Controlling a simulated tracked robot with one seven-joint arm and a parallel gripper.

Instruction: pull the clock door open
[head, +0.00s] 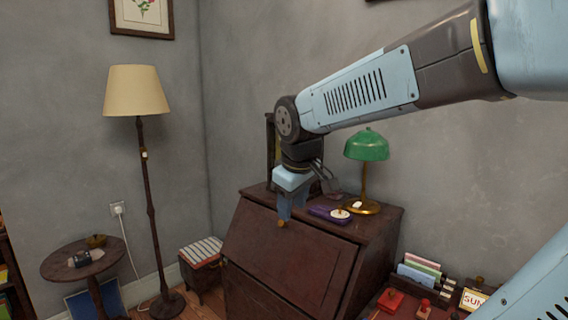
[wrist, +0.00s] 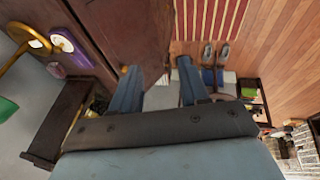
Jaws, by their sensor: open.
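A tall, dark wooden case (head: 271,135) stands at the back left of the desk top, mostly hidden behind my arm. It may be the clock; no dial or door can be made out. A dark case also shows at the lower left of the wrist view (wrist: 58,118). My gripper (head: 284,212) points down in front of the desk's slanted lid, apart from the case. In the wrist view my gripper (wrist: 157,82) has its two fingers spread, with nothing held between them. A small brass knob (wrist: 124,69) shows close beside one finger.
The brown desk (head: 290,255) carries a green lamp (head: 366,146), a purple box (head: 325,214) and a small round white-faced item (head: 340,214). A floor lamp (head: 137,92) and round side table (head: 75,262) stand left. A letter rack (head: 420,270) is at right.

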